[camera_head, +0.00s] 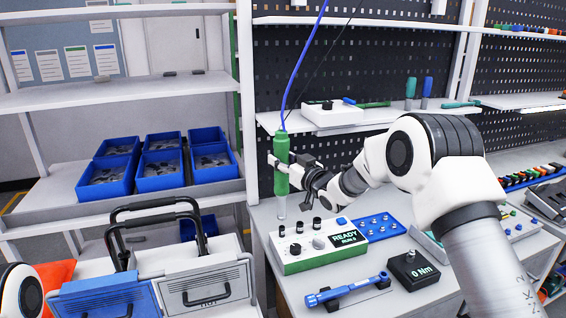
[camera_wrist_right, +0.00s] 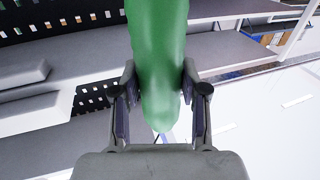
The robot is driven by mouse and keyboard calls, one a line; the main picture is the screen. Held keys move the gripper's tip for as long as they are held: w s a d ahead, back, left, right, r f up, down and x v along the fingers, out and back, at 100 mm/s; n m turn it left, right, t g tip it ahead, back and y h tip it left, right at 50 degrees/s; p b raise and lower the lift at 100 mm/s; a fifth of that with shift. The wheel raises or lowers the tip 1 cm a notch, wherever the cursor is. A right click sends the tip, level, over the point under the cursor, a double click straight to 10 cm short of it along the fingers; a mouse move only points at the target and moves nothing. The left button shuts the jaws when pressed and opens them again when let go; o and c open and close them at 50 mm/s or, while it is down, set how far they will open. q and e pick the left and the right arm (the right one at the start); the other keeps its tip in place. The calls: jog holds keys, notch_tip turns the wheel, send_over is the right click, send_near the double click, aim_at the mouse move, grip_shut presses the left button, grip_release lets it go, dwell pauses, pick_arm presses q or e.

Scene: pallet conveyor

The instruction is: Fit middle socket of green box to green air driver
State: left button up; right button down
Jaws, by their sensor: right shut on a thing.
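The green air driver (camera_head: 281,165) hangs upright on a blue hose above the bench in the head view. My right gripper (camera_head: 283,163) is shut on its green body. In the right wrist view the driver (camera_wrist_right: 160,60) stands between the two fingers of the right gripper (camera_wrist_right: 160,100). The driver's clear lower end (camera_head: 281,206) points down, left of the green box. The green box (camera_head: 300,266) with a white top sits on the bench, its display reading READY. Several dark sockets (camera_head: 317,222) stand along its back edge. My left gripper is not in view.
A blue tray (camera_head: 372,228) with small parts lies right of the green box. A blue torque wrench (camera_head: 345,290) and a black 0 Nm meter (camera_head: 413,270) lie in front. Blue bins (camera_head: 160,172) and cases (camera_head: 105,297) stand at left. A shelf (camera_head: 330,124) hangs behind the driver.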

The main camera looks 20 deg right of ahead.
jog(key=shift+r+p, duration=0.35)
jog(key=shift+r, duration=0.45)
jog(key=d+f, duration=0.2)
jog(key=d, duration=0.4)
jog(key=shift+w, duration=0.1)
dwell(0.3)
